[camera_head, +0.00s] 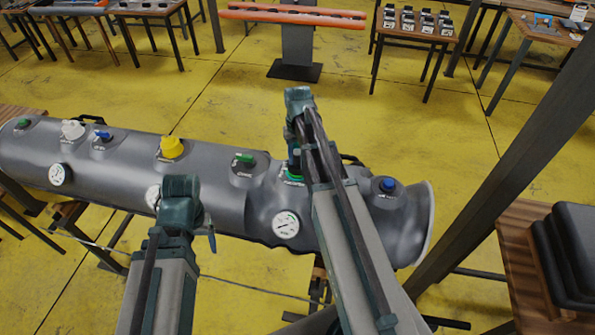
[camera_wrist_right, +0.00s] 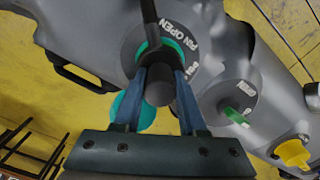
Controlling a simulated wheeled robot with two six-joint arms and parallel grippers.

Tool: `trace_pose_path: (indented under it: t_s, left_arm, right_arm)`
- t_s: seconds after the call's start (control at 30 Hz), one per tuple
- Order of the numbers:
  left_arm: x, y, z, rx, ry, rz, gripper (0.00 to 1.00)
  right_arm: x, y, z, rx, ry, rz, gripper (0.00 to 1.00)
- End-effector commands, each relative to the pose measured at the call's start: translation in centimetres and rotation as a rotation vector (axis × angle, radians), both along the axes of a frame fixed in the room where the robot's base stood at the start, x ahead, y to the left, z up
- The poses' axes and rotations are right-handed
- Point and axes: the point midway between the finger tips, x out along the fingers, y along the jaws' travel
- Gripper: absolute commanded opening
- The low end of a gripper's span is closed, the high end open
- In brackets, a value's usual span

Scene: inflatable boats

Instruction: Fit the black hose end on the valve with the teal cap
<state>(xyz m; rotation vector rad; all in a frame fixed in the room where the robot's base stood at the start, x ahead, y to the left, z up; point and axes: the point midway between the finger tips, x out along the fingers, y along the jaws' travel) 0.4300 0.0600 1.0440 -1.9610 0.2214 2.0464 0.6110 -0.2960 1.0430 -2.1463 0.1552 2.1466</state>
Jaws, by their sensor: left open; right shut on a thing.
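The teal-cap valve (camera_head: 294,181) sits on the grey inflatable tube, right of the middle, mostly hidden by my right arm. In the right wrist view its teal ring and dark collar marked OPEN (camera_wrist_right: 185,35) show beyond my fingers, and the teal cap (camera_wrist_right: 131,110) hangs beside it, partly covered. My right gripper (camera_wrist_right: 162,76) is shut on the black hose end (camera_wrist_right: 158,90), which overlaps the ring; I cannot tell whether it is seated. My left gripper (camera_head: 182,200) is open over the tube's front side, its fingers mostly hidden.
The grey tube (camera_head: 120,162) also carries a yellow cap (camera_head: 172,147), a green-topped valve (camera_head: 245,158), a blue cap (camera_head: 388,184) and white gauges (camera_head: 286,225). A dark post (camera_head: 500,165) slants at the right. Yellow floor is open behind the tube.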

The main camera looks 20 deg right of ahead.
Motion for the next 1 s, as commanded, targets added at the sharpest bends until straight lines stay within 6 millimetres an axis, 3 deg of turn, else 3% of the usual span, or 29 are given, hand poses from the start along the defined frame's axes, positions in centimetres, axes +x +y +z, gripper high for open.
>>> trace_pose_path:
  t_s: [0.13,0.17,0.33,0.73,1.0]
  left_arm:
    - [0.0,0.0,0.0,0.0,0.0,0.0,0.74]
    - [0.0,0.0,0.0,0.0,0.0,0.0,0.74]
    - [0.0,0.0,0.0,0.0,0.0,0.0,0.74]
    - [0.0,0.0,0.0,0.002,0.001,-0.013,0.74]
    - [0.0,0.0,2.3,0.001,0.0,-0.007,0.74]
  right_arm:
    - [0.0,0.0,0.0,0.0,0.0,0.001,0.0]
    - [0.0,0.0,0.0,0.0,0.0,0.002,0.46]
    - [0.0,0.0,0.0,0.0,0.0,0.003,0.76]
    - [0.0,0.0,0.0,0.0,0.0,0.004,0.76]
    - [0.0,0.0,2.3,0.0,0.0,0.004,0.76]
